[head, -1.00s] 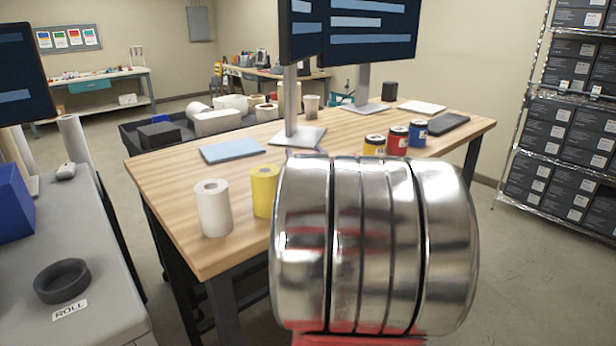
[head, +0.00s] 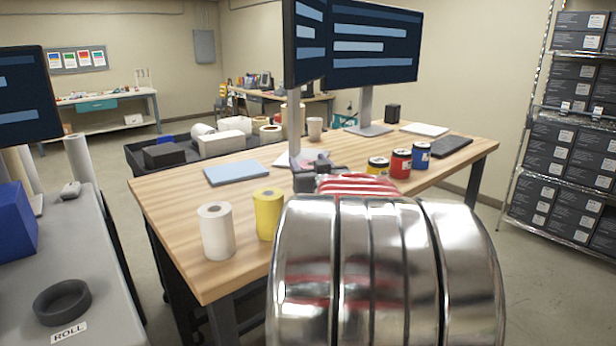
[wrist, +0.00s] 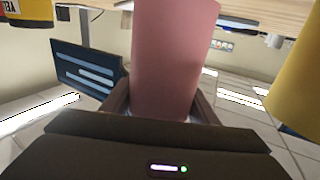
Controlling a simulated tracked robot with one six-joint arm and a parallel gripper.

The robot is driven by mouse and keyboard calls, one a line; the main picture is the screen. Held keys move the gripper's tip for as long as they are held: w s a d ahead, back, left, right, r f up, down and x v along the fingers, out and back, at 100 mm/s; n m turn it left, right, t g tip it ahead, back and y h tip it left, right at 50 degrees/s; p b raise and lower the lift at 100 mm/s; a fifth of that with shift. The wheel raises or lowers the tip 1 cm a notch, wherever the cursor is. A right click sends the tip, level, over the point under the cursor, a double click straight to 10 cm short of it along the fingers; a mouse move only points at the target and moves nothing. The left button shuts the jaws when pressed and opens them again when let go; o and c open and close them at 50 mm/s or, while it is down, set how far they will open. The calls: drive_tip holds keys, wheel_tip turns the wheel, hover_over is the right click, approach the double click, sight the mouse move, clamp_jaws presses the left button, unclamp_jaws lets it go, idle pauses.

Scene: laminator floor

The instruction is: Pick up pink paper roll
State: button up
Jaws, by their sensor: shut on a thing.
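The pink paper roll (wrist: 172,60) stands between the two fingers of my gripper (wrist: 165,105) in the wrist view, which looks upside down. The fingers are shut on its sides. In the head view my gripper (head: 318,174) is over the middle of the wooden table, beyond my shiny arm. Only a small pink patch of the roll shows there, mostly hidden by the gripper and arm. I cannot tell whether the roll touches the table.
A white roll (head: 217,232) and a yellow roll (head: 268,214) stand at the table's near left. Yellow, red (head: 400,163) and blue cans stand right of my gripper. A monitor stand (head: 294,125) is close behind it. A blue pad (head: 236,172) lies to the left.

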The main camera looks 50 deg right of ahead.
wheel_tip(320, 180, up, 6)
